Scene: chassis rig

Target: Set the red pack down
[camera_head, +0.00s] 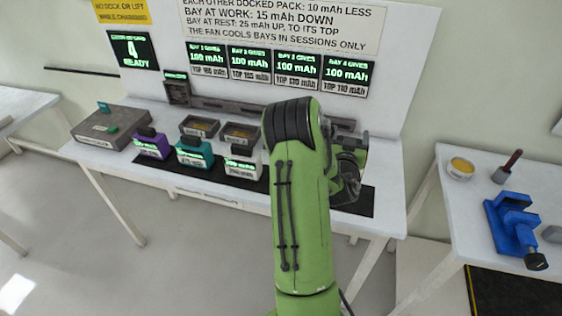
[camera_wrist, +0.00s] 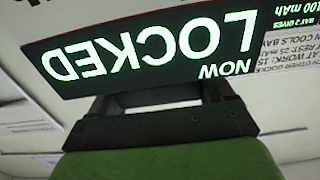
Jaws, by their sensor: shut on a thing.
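My gripper (camera_head: 347,178) is to the right of my green arm, above the right part of the long white table. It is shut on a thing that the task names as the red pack. The wrist view is upside down and shows a lit "NOW LOCKED" display (camera_wrist: 150,45). Below it are a dark frame and a green surface; I cannot tell what these belong to. Whether the held thing touches the table is hidden.
A purple pack (camera_head: 152,145), a teal pack (camera_head: 195,153) and a white pack (camera_head: 243,163) stand on the table (camera_head: 150,108), left of my arm. Behind are grey bays (camera_head: 200,127) and a sign board (camera_head: 400,50). A blue vise (camera_head: 515,222) stands on the right table.

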